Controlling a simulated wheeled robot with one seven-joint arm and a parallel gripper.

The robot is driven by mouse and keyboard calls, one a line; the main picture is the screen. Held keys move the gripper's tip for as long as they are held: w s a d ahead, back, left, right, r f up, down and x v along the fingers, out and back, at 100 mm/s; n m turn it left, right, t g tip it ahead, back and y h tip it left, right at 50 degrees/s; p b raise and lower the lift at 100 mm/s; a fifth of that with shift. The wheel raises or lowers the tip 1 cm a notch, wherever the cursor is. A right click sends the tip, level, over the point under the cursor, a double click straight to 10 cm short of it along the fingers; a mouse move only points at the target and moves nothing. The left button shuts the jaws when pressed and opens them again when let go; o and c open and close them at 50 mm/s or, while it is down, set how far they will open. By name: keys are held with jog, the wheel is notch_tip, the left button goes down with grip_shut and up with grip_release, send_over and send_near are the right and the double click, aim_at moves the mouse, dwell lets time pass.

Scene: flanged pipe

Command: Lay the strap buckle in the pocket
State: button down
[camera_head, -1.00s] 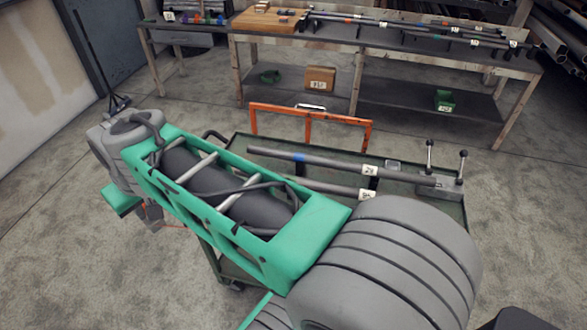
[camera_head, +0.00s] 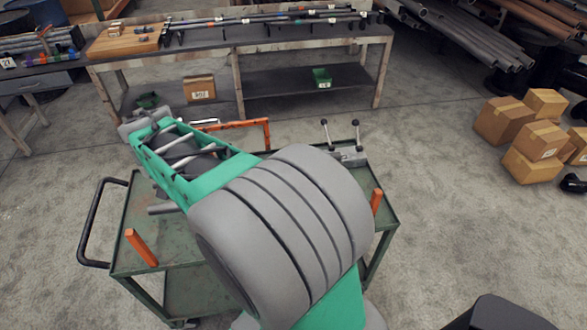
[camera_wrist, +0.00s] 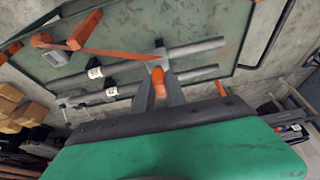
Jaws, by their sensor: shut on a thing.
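My gripper (camera_wrist: 159,88) shows in the wrist view, its two grey fingers shut around an orange piece that I take to be the strap buckle (camera_wrist: 158,76). An orange strap (camera_wrist: 122,53) runs from near the fingertips toward the upper left. Two grey pipes (camera_wrist: 200,47) with white labels lie beyond the fingers on the green cart top (camera_wrist: 185,18). A small grey box-like part (camera_wrist: 42,41) sits at the upper left; I cannot tell for sure whether it is the pocket. In the head view my arm hides the gripper and buckle.
The green cart (camera_head: 190,235) has upright orange posts (camera_head: 140,248) and a black handle (camera_head: 92,225). A clamp with two levers (camera_head: 340,135) stands at its far side. A workbench (camera_head: 235,45) is behind, and cardboard boxes (camera_head: 535,125) are on the floor at right.

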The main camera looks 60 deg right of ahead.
jog(key=s+d+f+m+g+h+p, duration=0.15)
jog(key=s+d+m, duration=0.25)
jog(key=d, duration=0.4)
jog(key=s+d+f+m+g+y+p, duration=0.1)
jog(key=s+d+f+m+g, duration=0.1)
jog(key=s+d+m, duration=0.45)
jog(key=s+d+f+m+g+p, duration=0.1)
jog(key=s+d+f+m, duration=0.25)
jog(key=s+d, duration=0.25)
jog(key=s+d+f+m+g+p, duration=0.1)
jog(key=s+d+f+m+g, duration=0.1)
jog(key=s+d+m, duration=0.35)
jog(key=shift+n, duration=0.85)
jog(key=f+b, duration=0.4)
jog(key=f, duration=0.1)
jog(key=s+f+b, duration=0.1)
jog(key=f+b, duration=0.1)
jog(key=f, duration=0.1)
jog(key=shift+d+f, duration=0.25)
jog(key=shift+d, duration=0.1)
jog(key=shift+w+f+b, duration=0.1)
jog(key=shift+f+b, duration=0.4)
jog(key=shift+f, duration=0.05)
jog(key=shift+w+a, duration=0.1)
jog(key=shift+a, duration=0.05)
jog(key=shift+f+b, duration=0.55)
jog(key=shift+b, duration=0.2)
jog(key=c, duration=1.3)
grip_release()
